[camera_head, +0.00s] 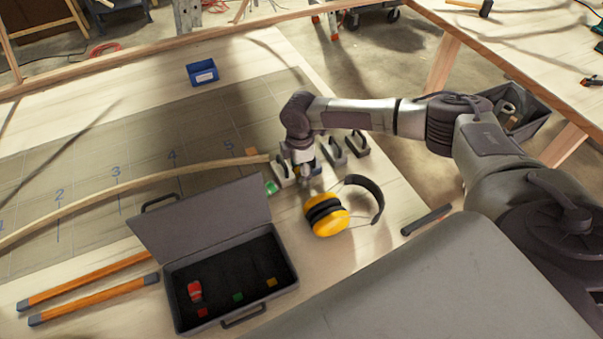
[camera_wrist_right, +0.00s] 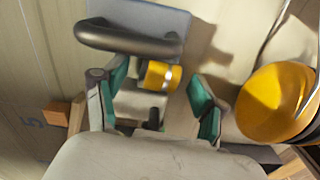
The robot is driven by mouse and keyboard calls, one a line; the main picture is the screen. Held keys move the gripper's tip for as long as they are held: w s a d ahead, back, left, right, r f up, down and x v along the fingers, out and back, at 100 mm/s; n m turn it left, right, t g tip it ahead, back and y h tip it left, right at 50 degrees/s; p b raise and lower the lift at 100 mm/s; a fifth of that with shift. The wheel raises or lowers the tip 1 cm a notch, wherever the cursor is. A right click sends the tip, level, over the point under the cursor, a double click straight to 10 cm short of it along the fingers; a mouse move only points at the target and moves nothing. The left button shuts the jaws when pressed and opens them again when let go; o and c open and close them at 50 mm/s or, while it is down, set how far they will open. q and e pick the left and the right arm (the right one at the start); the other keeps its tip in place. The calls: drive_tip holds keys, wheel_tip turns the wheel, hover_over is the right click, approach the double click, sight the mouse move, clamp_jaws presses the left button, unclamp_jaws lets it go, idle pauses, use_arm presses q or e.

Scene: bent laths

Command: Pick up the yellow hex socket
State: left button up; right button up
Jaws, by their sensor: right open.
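The yellow hex socket (camera_wrist_right: 156,75), a short yellow cylinder with a silvery band, lies in the right wrist view between and slightly beyond my right gripper's fingers. My right gripper (camera_wrist_right: 160,98) is open, with a green-padded finger on either side. I see no grip on the socket. In the head view my right gripper (camera_head: 306,172) points down at the bench beside the yellow earmuffs (camera_head: 326,215). There the gripper largely hides the socket. My left gripper is not in view.
Grey handled blocks (camera_head: 333,152) stand close around the gripper; one dark handle (camera_wrist_right: 130,39) is very near the socket.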

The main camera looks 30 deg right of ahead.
drive_tip(key=shift+f, duration=0.3)
drive_tip(key=c, duration=1.2)
drive_tip(key=shift+c, duration=0.3)
drive_tip(key=shift+r, duration=0.15)
